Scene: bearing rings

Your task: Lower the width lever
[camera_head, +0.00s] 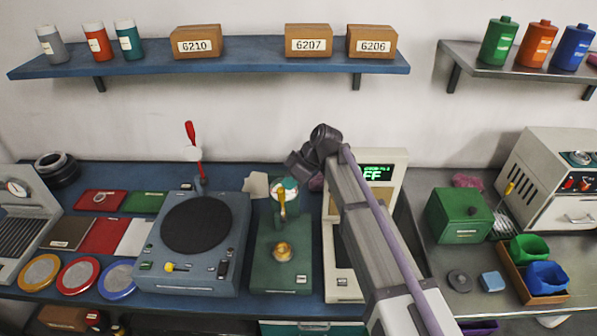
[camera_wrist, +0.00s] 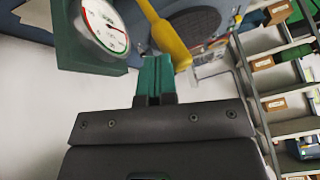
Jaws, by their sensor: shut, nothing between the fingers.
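The green gauge stand (camera_head: 285,262) has a white round dial (camera_head: 288,188) and a yellow lever (camera_head: 282,205) in front of it. A brass-coloured ring (camera_head: 283,251) sits on its base. In the wrist view the dial (camera_wrist: 103,27) is at the upper left and the yellow lever (camera_wrist: 165,36) slants down to the right. My gripper (camera_wrist: 155,66) is shut and empty, its green fingertips close beside the lever's thick end. I cannot tell whether they touch. In the head view my fingertips cannot be made out.
A blue machine (camera_head: 198,278) with a dark disc and a red-handled lever (camera_head: 192,140) stands left of the gauge. A cream unit with a green display (camera_head: 379,172) stands to the right, partly behind my arm. Colored discs and plates lie at left.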

